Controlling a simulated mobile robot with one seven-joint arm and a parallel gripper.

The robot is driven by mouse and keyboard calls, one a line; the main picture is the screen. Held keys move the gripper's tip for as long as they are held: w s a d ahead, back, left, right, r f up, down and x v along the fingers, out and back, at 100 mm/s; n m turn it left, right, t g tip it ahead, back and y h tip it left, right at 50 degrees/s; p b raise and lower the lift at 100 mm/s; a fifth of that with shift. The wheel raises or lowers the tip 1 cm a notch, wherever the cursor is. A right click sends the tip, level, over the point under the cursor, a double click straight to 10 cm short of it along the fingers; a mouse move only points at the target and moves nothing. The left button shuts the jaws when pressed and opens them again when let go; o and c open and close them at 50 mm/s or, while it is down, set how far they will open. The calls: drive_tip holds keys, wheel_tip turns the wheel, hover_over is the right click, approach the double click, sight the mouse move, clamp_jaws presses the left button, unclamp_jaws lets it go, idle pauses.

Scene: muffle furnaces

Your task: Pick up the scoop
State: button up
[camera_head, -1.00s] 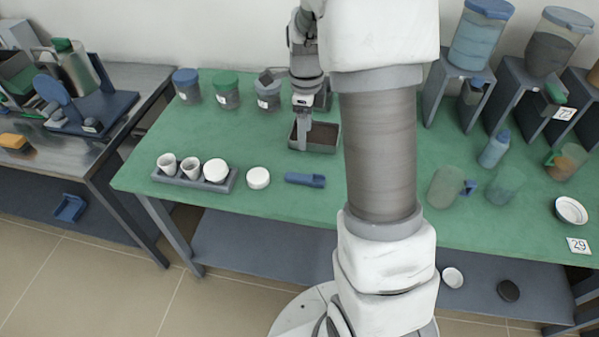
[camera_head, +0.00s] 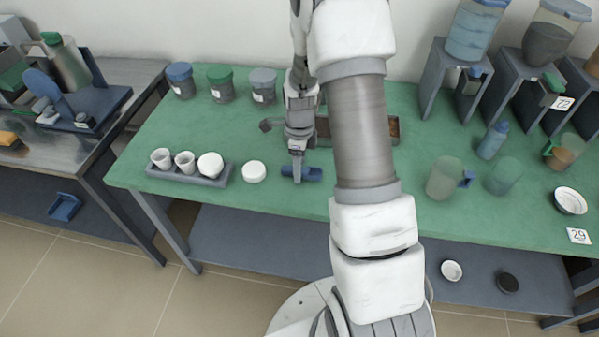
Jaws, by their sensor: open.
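A small blue object (camera_head: 312,174), which looks like the scoop, lies on the green table top near its front edge. My gripper (camera_head: 297,176) points down right at its left part, with the fingers over it in this view. The gripper is open. The fingers cover part of the scoop, and I cannot tell whether they touch it or stand around it.
A grey rack (camera_head: 190,175) with white crucibles and a round white piece (camera_head: 254,171) stand to the left. A brown-filled tray (camera_head: 393,127) is partly hidden behind my arm. Lidded jars (camera_head: 222,86) stand at the back. A clear jug (camera_head: 444,180) stands to the right.

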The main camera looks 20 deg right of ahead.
drive_tip(key=shift+f, duration=0.25)
clamp_jaws()
drive_tip(key=shift+r, duration=0.1)
idle(0.3)
wheel_tip(320, 180, up, 4)
drive_tip(key=shift+w+r+p, duration=0.1)
drive_tip(key=shift+p, duration=0.2)
drive_tip(key=d+r, duration=0.6)
drive_tip(key=d, duration=0.5)
drive_tip(key=shift+w+d+r, duration=0.25)
drive_tip(key=shift+d+r, duration=0.05)
drive_tip(key=shift+r, duration=0.05)
